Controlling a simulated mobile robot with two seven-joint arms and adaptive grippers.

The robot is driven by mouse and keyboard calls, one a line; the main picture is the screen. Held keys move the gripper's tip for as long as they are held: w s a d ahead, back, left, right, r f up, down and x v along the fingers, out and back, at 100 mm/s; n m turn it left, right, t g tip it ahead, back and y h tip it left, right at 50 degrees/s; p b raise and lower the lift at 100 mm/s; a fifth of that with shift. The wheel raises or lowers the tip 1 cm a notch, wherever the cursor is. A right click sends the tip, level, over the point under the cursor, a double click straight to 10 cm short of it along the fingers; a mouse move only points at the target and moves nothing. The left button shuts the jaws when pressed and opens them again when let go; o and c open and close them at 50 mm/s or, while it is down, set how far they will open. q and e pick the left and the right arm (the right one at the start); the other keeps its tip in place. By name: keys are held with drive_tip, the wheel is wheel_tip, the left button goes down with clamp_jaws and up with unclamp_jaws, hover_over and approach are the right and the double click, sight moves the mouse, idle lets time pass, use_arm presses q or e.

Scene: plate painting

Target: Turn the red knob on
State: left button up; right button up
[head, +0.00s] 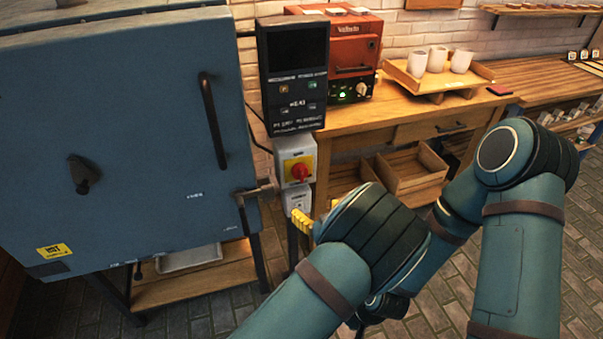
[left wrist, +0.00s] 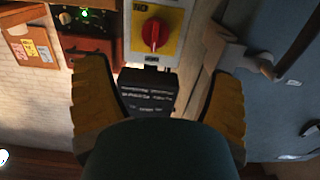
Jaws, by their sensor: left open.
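The red knob (head: 299,172) sits on a yellow plate on the front of a pale switch box (head: 282,150), below a black control panel. In the left wrist view the knob (left wrist: 155,34) is near the top centre, and its grip looks roughly vertical in the picture. My left gripper (head: 303,238) has yellow fingers and is below the knob in the head view, apart from it. In the left wrist view its fingers (left wrist: 158,100) are spread wide with nothing between them touching. My wrist hides part of the gripper in the head view. My right gripper is not in view.
A large blue kiln (head: 140,120) stands at left, with a latch beside the switch box. The black control panel (head: 293,75) is above the knob. A wooden table (head: 390,112) at right bears a red oven (head: 345,50) and a tray (head: 415,85) with white cups.

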sight(302, 175)
use_arm(q)
drive_tip(key=x, duration=0.4)
drive_tip(key=r+b+x, duration=0.1)
drive_tip(key=x, duration=0.4)
drive_tip(key=b+x, duration=0.1)
drive_tip(key=x, duration=0.3)
drive_tip(key=shift+w+d+r, duration=0.15)
drive_tip(key=shift+w+d, duration=0.1)
drive_tip(key=shift+w, duration=0.15)
drive_tip(key=c, duration=1.2)
